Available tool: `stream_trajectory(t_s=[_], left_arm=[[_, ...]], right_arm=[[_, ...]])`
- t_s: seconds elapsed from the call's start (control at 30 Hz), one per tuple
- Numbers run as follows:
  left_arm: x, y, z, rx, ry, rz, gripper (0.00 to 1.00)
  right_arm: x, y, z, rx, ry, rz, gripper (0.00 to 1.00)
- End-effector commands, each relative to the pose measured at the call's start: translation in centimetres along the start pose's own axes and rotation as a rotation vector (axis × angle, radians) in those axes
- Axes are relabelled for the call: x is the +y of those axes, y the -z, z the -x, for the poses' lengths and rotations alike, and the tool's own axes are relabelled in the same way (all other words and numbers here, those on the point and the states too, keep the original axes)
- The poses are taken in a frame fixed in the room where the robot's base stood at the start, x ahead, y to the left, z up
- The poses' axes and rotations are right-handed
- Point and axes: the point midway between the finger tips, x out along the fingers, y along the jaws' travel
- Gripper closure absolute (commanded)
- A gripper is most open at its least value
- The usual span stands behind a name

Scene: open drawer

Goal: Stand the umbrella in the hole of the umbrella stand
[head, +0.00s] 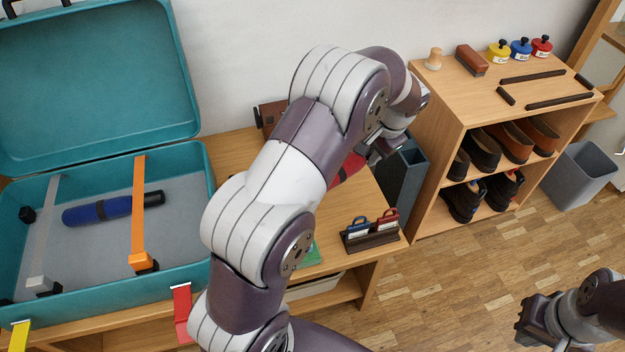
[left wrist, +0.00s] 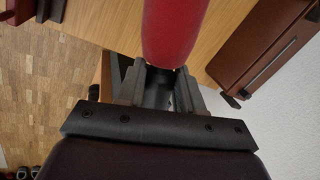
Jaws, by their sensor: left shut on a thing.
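The red umbrella (head: 348,168) shows only in part in the head view, behind my left arm. In the left wrist view its red canopy (left wrist: 174,30) runs up out of the picture. My left gripper (head: 378,150) is shut on the umbrella's dark handle end (left wrist: 157,88); its fingers (left wrist: 158,92) sit either side of it. The dark grey umbrella stand (head: 403,178) stands upright between the table and the shoe shelf, just beyond the umbrella.
An open teal suitcase (head: 100,85) with a blue umbrella (head: 105,209) is at left. The shoe shelf (head: 440,110) and a grey bin (head: 580,178) are at right. A brown case (left wrist: 262,45) lies near the wall.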

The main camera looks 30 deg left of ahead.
Motion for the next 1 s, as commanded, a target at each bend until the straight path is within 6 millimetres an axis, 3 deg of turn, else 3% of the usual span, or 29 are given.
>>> stream_trajectory(t_s=[0.1, 0.37, 0.5, 0.6, 1.0], left_arm=[[-1.2, -2.7, -3.3, -0.003, -0.001, 0.005, 1.00], [-3.8, -7.5, -7.8, -0.002, 0.000, 0.004, 1.00], [-3.0, -7.4, -10.0, -0.002, -0.001, -0.001, 1.00], [-2.8, -7.3, -10.6, -0.001, -0.001, -0.001, 1.00], [-2.6, -7.3, -10.9, -0.001, -0.001, 0.000, 1.00]], right_arm=[[0.0, -0.3, -2.3, -0.001, 0.000, 0.000, 1.00], [0.0, -0.6, -4.8, -0.001, 0.000, 0.000, 1.00], [0.0, -0.7, -5.8, -0.001, 0.000, 0.000, 1.00], [0.0, -0.7, -6.0, -0.001, 0.000, 0.000, 1.00], [0.0, -0.7, -6.1, -0.001, 0.000, 0.000, 1.00]])
